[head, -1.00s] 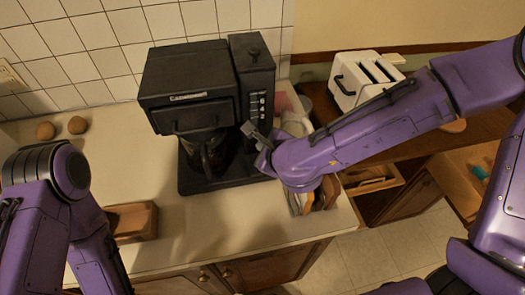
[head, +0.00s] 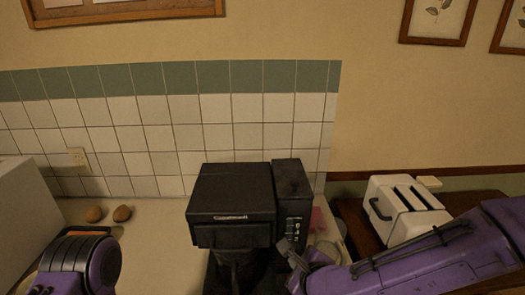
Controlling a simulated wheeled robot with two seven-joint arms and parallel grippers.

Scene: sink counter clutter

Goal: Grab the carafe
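The black coffee maker (head: 235,195) stands on the counter against the tiled wall. The carafe (head: 238,272) shows only as a dark shape beneath its brewing head, and the bottom edge of the head view cuts it off. My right gripper (head: 291,257) is at the right side of the coffee maker, by the lower end of its button panel. It is small and partly hidden by its own arm, so I cannot tell whether it is open. I see nothing held in it. My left arm shows at the lower left, but its gripper is out of view.
Two brown egg-like objects (head: 108,214) lie on the counter (head: 155,240) at the left. A white box-like object (head: 25,222) is at the left edge. A white toaster (head: 405,212) stands on the wooden surface at the right. A pink item (head: 318,220) is beside the coffee maker.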

